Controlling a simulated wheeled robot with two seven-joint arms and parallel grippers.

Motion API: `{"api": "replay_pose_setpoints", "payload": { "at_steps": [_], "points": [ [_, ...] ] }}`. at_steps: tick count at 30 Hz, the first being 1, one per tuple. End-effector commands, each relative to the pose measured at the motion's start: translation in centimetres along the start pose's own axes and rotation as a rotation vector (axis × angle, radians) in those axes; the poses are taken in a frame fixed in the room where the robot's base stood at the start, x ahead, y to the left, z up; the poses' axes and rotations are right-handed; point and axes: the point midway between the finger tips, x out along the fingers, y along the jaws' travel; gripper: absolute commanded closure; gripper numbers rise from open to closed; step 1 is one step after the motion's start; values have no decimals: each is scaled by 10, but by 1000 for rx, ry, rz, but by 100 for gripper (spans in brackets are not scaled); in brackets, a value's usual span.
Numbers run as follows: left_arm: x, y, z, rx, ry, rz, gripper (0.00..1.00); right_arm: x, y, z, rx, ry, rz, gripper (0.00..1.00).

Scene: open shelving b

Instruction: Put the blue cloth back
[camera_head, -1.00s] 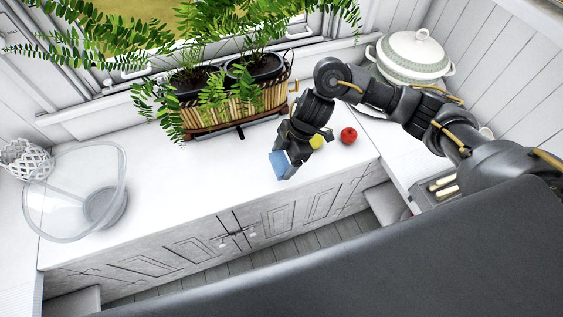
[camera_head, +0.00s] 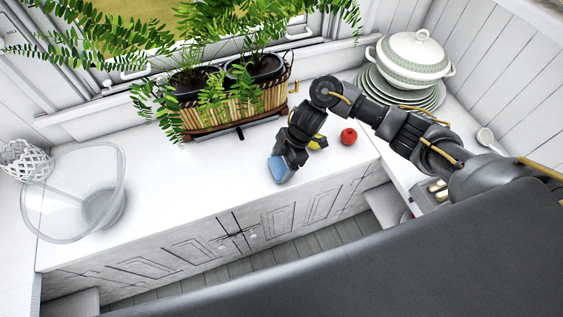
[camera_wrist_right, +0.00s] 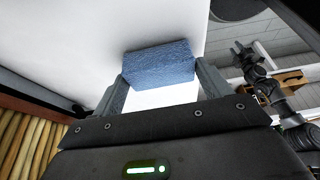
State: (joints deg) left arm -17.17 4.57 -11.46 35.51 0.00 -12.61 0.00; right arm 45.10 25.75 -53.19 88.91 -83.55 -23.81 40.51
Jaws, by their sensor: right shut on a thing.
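The blue cloth (camera_head: 279,168) is a small block-like piece at the tip of my right gripper (camera_head: 285,163), over the front part of the white counter. In the right wrist view the blue cloth (camera_wrist_right: 158,64) sits between the two fingers of my right gripper (camera_wrist_right: 160,80), which is shut on it. White counter surface shows around it there. I cannot tell whether the cloth touches the counter.
A red fruit (camera_head: 349,136) and a partly hidden yellow thing (camera_head: 318,142) lie right of my gripper. A plant basket (camera_head: 235,108) stands behind. A clear bowl (camera_head: 73,192) is at left. A white tureen (camera_head: 412,62) stands on plates at right. The counter's middle (camera_head: 180,180) is clear.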

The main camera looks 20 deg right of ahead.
Motion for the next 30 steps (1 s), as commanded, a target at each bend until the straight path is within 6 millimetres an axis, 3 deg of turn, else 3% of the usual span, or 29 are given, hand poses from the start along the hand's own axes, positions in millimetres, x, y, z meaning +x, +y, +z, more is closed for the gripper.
{"api": "replay_pose_setpoints", "payload": {
  "at_steps": [1, 6, 16, 20, 30],
  "points": [
    [0, 0, 0, 0, 0, 0, 64, 1, 0, 1, 1, 0, 0, 21],
    [0, 0, 0, 0, 0, 0, 64, 1, 0, 0, 1, 0, 0, 2],
    [-2, 0, 0, 0, 0, 0, 64, -5, 0, 0, -1, 0, 2, 2],
    [-6, 0, 0, 0, 0, 0, 64, -24, 2, 0, -3, -2, 5, 2],
    [-11, 0, -1, 0, 0, 0, 64, -92, 1, 0, -2, -3, 4, 2]
  ]
}}
